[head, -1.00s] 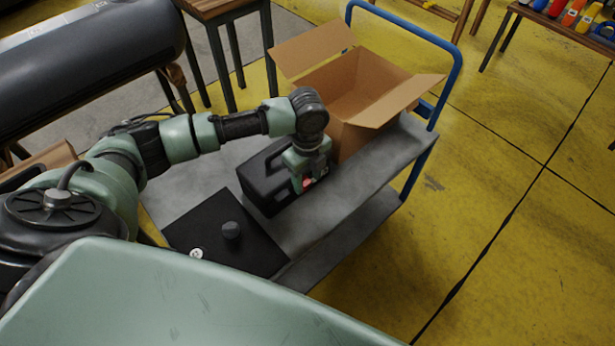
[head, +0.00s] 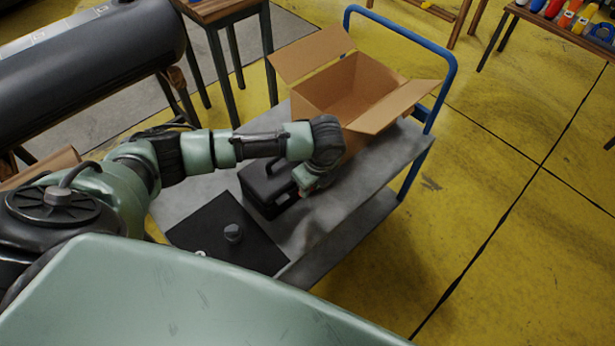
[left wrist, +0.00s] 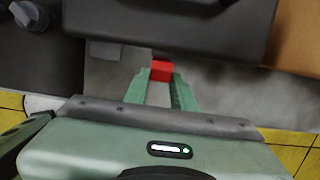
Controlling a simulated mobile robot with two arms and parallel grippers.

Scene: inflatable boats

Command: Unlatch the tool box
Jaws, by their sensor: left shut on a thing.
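The black tool box (head: 262,190) with a top handle stands on the grey cart, left of the cardboard box. It fills the top of the left wrist view (left wrist: 165,28). My left gripper (head: 312,188) is at the tool box's front right side, its wrist bent down and partly hiding the box. In the left wrist view my two green fingers (left wrist: 160,88) close on a small red latch (left wrist: 161,70) at the tool box's lower edge. The latch is hidden in the head view. My right gripper is not in view.
The grey cart (head: 335,215) has a blue handle (head: 452,75). An open cardboard box (head: 345,85) stands at its far end. A black flat panel (head: 215,225) with a dark knob (head: 233,233) lies at the near left. Yellow floor is clear to the right.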

